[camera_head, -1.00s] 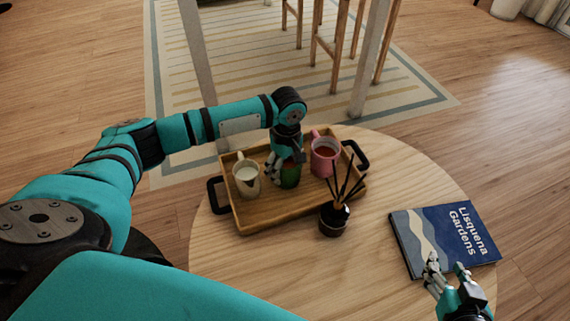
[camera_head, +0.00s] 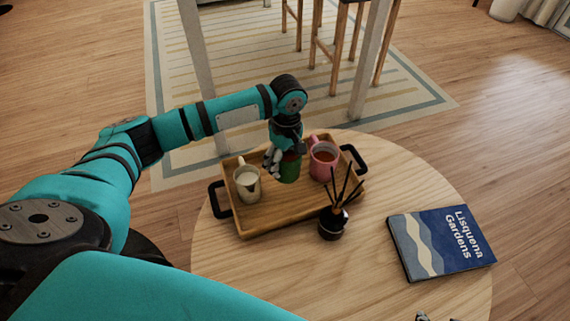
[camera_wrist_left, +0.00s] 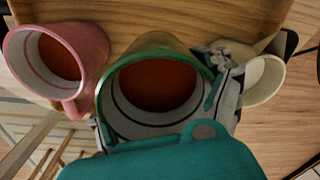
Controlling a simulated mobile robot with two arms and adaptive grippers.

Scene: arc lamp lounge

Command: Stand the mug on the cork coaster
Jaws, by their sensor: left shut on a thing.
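A green mug (camera_head: 290,168) with a reddish-brown drink is between the fingers of my left gripper (camera_head: 277,162), over the wooden tray. It also fills the middle of the left wrist view (camera_wrist_left: 155,85), with my left gripper's fingers at its sides. My left gripper is shut on it. The mug looks slightly above the tray floor and roughly upright; its base is partly hard to see. Only the fingertips of my right gripper (camera_head: 436,318) show at the bottom edge. I see no cork coaster in either view.
A blue book (camera_head: 440,242) lies right on the round table (camera_head: 300,275); the table front is clear.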

